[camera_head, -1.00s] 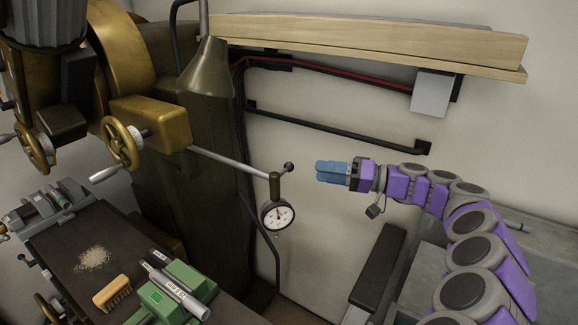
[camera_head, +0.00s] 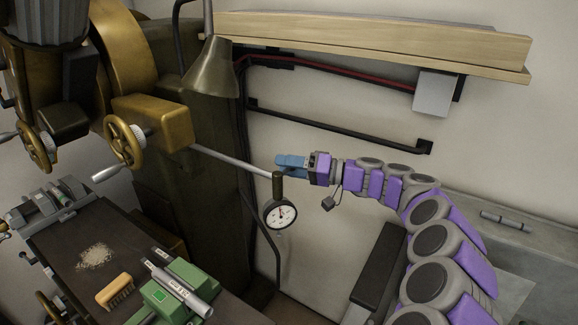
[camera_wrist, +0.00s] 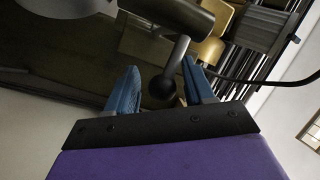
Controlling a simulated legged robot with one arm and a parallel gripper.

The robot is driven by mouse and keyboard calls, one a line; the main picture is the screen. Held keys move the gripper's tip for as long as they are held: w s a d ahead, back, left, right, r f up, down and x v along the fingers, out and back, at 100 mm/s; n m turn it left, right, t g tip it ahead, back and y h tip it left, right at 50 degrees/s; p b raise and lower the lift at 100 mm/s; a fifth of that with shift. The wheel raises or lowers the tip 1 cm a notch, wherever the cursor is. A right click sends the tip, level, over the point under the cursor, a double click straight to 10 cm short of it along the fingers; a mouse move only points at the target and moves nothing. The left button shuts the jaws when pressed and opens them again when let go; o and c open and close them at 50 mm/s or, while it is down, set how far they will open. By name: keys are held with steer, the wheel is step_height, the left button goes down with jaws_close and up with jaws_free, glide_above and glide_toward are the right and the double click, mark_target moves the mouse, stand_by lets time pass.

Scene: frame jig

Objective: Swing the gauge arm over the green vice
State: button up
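The gauge arm (camera_head: 235,163) is a grey rod running right from the gold machine head, with a dark holder (camera_head: 277,188) and a round white dial gauge (camera_head: 280,214) hanging at its end. My gripper (camera_head: 280,163), with blue fingers, is at that end, level with the top of the holder. In the wrist view my gripper (camera_wrist: 160,68) is open, with the arm's black ball knob (camera_wrist: 163,86) between its fingers, gaps showing beside it. The knob is hidden behind the fingers in the head view. The green vice (camera_head: 172,291) is at the lower left, left of and below the gauge.
A dark machine table (camera_head: 65,255) carries a brush (camera_head: 115,291), pale chips (camera_head: 96,257) and a grey vice (camera_head: 50,203). A lamp (camera_head: 212,70) hangs above the rod. A wooden shelf (camera_head: 370,42) and black rail (camera_head: 340,133) are on the wall behind.

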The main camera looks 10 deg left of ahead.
steer(key=shift+d+r, duration=0.1)
steer(key=shift+d, duration=0.3)
steer(key=c, duration=0.4)
jaws_close()
steer(key=shift+s, duration=0.15)
